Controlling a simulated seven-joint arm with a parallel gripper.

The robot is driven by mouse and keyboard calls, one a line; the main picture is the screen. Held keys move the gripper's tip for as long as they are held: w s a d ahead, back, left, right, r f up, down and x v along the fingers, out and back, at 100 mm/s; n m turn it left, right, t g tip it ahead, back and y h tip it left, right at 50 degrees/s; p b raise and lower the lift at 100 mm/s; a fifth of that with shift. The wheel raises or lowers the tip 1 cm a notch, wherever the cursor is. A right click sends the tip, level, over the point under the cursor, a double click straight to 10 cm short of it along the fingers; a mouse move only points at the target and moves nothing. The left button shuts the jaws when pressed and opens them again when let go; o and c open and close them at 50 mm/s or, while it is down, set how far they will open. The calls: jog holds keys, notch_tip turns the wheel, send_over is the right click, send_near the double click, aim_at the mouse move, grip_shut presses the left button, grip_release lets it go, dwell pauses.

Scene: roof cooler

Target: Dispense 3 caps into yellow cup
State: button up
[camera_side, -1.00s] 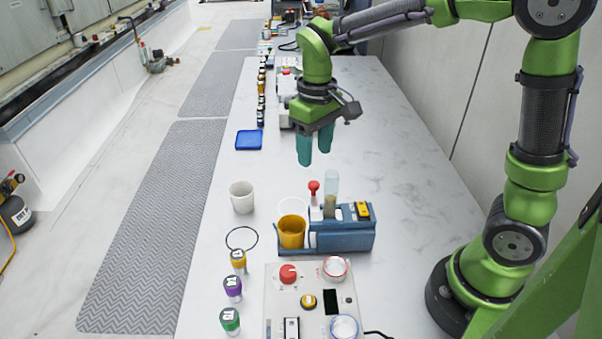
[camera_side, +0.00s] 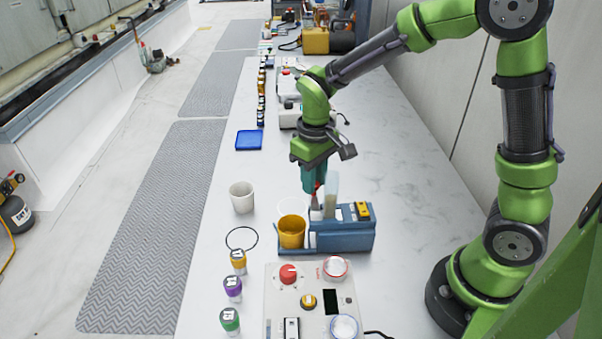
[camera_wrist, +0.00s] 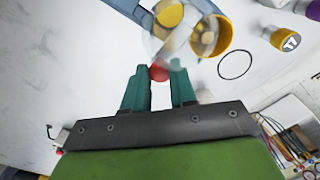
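The yellow cup (camera_side: 291,232) stands upright in the left part of the blue dispenser (camera_side: 345,236); it also shows in the wrist view (camera_wrist: 222,36). A clear tube (camera_side: 331,190) rises from the dispenser. A red knob (camera_wrist: 159,72) sits beside the tube, mostly hidden behind my fingers in the side view. My gripper (camera_wrist: 160,80) is over the dispenser with its two teal fingers apart, one on each side of the red knob. I see a gap between the fingers, and cannot tell whether either touches the knob.
A white cup (camera_side: 242,198) stands left of the dispenser, near a thin black ring (camera_side: 241,238). Yellow, purple and green-capped vials (camera_side: 233,288) line the table's left edge. A control box (camera_side: 300,300) is in front. A blue tray (camera_side: 249,140) lies behind, and the right side is clear.

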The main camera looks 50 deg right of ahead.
grip_shut()
jog(key=w+a, duration=0.4)
jog(key=shift+w+a, duration=0.35)
jog(key=o, duration=0.5)
grip_release()
jog(key=shift+o, duration=0.2)
jog(key=shift+r, duration=0.1)
notch_tip(320, 180, up, 17)
jog(key=shift+s, duration=0.1)
